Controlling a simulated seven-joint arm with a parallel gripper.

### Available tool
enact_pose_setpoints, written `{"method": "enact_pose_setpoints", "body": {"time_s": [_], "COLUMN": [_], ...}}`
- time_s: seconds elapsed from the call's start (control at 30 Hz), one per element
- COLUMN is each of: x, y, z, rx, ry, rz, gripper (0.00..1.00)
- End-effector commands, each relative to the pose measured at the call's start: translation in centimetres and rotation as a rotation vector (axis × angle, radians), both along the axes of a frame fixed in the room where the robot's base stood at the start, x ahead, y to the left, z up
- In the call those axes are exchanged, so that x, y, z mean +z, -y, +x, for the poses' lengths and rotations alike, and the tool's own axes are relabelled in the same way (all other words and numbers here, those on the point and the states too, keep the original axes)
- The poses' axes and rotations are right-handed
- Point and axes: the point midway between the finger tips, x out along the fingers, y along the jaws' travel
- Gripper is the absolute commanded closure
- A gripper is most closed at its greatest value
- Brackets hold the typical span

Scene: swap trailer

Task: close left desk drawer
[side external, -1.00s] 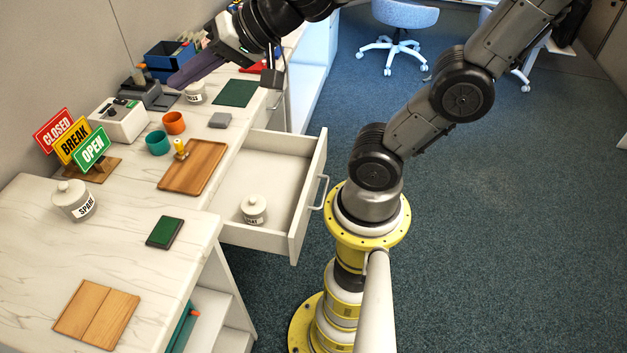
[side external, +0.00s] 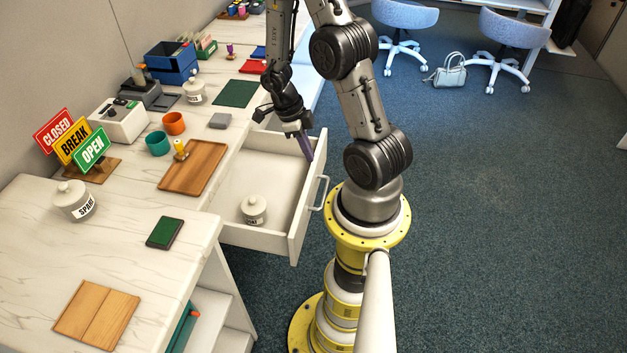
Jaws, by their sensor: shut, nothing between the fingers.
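The white desk drawer (side external: 272,175) is pulled out from the desk, with its front panel and handle (side external: 318,192) facing right. A small lidded white jar (side external: 254,209) with a partly readable label stands inside it. My gripper (side external: 308,157) points down at the far end of the drawer, close to the top of its front panel. Its purple fingers are shut and empty. I cannot tell whether they touch the panel.
The marble-patterned desk top (side external: 130,240) holds a wooden tray (side external: 192,167), teal cup (side external: 158,143), orange cup (side external: 173,123), jar marked SPARE (side external: 74,200) and signs (side external: 75,147). Blue carpet (side external: 480,220) lies open to the right; chairs (side external: 505,30) stand behind.

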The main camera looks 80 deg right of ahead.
Motion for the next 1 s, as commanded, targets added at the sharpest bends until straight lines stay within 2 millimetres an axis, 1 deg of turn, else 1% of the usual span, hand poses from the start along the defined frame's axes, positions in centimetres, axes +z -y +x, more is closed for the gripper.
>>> {"method": "enact_pose_setpoints", "body": {"time_s": [0.03, 0.17, 0.27, 0.37, 0.5, 1.0], "x": [-0.8, -1.7, -2.0, -2.7, -4.3, -8.6], "y": [0.1, 0.1, 0.3, 0.3, 0.2, 0.2], "z": [-0.9, -2.1, -2.3, -2.6, -3.1, -4.6], "rx": [-0.023, -0.055, -0.060, -0.060, -0.059, -0.057], "ry": [-0.025, -0.052, -0.052, -0.053, -0.052, -0.049], "rz": [0.019, 0.043, 0.040, 0.039, 0.043, 0.041], "gripper": [1.00, 1.00, 1.00, 1.00, 1.00, 1.00]}}
